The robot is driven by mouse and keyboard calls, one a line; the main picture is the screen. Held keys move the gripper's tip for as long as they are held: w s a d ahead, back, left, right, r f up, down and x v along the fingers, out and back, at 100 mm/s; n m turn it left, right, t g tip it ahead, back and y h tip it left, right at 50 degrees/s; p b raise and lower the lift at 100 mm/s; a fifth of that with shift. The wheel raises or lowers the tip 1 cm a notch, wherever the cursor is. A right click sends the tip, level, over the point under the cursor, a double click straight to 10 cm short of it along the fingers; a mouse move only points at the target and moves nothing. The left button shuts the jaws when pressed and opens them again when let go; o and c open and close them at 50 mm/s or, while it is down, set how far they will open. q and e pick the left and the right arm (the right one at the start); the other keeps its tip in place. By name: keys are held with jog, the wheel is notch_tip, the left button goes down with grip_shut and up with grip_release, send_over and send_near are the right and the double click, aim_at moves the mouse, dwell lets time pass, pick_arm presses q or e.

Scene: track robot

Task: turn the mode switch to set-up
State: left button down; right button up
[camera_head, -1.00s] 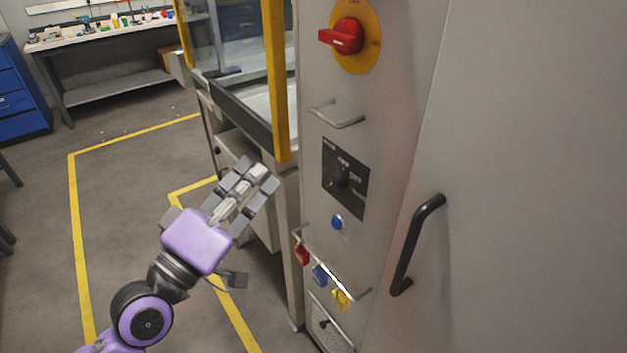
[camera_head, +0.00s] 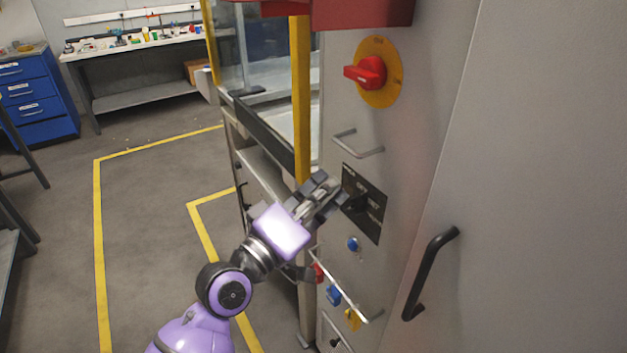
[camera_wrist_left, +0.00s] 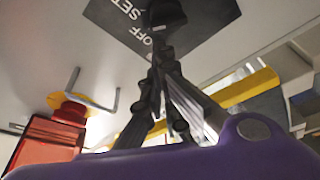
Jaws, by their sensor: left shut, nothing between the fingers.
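The mode switch is a black knob on a dark label plate (camera_head: 372,218) on the grey cabinet front. In the left wrist view the plate (camera_wrist_left: 128,28) shows the words OFF and SET, and the knob (camera_wrist_left: 165,14) is at the top of the picture. My left gripper (camera_head: 335,192) is at the plate's left edge in the head view. In the wrist view its fingers (camera_wrist_left: 162,52) are shut, with the tips right at the knob. I cannot tell whether they touch it. The knob's pointing direction is hidden. My right gripper is not in view.
Above the plate are a wire handle (camera_head: 358,148) and a red rotary switch (camera_head: 369,73) on a yellow disc. Below are a blue button (camera_head: 353,244) and a rail with coloured padlocks (camera_head: 334,294). A black door handle (camera_head: 428,275) stands out at the right.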

pick_arm(q)
jog(key=shift+s+d+f, duration=0.25)
jog(key=shift+s, duration=0.05)
jog(key=m+h+b, duration=0.1)
jog(key=m, duration=0.1)
jog(key=s+d+m+b, duration=0.1)
jog(key=m+b, duration=0.1)
jog(key=shift+s+h, duration=0.2)
jog(key=shift+h, duration=0.2)
